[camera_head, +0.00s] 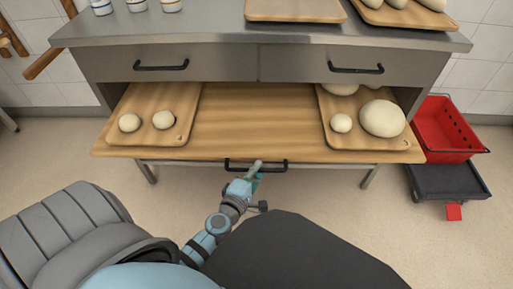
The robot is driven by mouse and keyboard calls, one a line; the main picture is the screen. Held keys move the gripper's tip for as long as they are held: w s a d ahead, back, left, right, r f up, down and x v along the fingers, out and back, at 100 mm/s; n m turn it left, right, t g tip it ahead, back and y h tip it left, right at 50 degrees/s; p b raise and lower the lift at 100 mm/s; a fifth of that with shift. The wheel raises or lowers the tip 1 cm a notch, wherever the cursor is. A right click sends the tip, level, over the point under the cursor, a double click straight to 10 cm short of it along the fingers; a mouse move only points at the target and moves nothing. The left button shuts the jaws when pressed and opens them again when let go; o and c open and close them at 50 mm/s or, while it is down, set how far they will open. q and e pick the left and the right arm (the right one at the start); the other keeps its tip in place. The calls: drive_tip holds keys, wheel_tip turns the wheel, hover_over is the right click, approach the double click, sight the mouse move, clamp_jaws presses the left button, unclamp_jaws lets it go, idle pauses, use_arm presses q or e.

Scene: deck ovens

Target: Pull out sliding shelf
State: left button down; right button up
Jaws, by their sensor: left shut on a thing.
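The wooden sliding shelf (255,120) sticks out from under the steel counter, below its two drawers. Its black handle (272,167) is on the front edge, near the middle. My left gripper (256,168) is at this handle, a little left of its middle, and is shut on it. The fingertips are small and partly hidden in this view. My right gripper does not show.
A wooden board with two dough balls (190,92) lies on the shelf's left. Another board with dough (352,139) lies on its right. A red crate (436,130) rests on a dark dolly (446,180) at the right. Bare floor (75,150) shows at the front left.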

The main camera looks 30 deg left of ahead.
use_arm(q)
drive_tip(key=s, duration=0.1)
drive_tip(key=s+d, duration=0.2)
drive_tip(key=s, duration=0.1)
drive_tip(key=shift+d, duration=0.25)
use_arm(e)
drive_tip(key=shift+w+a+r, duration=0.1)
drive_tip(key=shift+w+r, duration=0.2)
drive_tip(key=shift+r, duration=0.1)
use_arm(q)
drive_tip(key=c, duration=1.7)
unclamp_jaws()
drive_tip(key=shift+o, duration=0.2)
drive_tip(key=shift+w, duration=0.1)
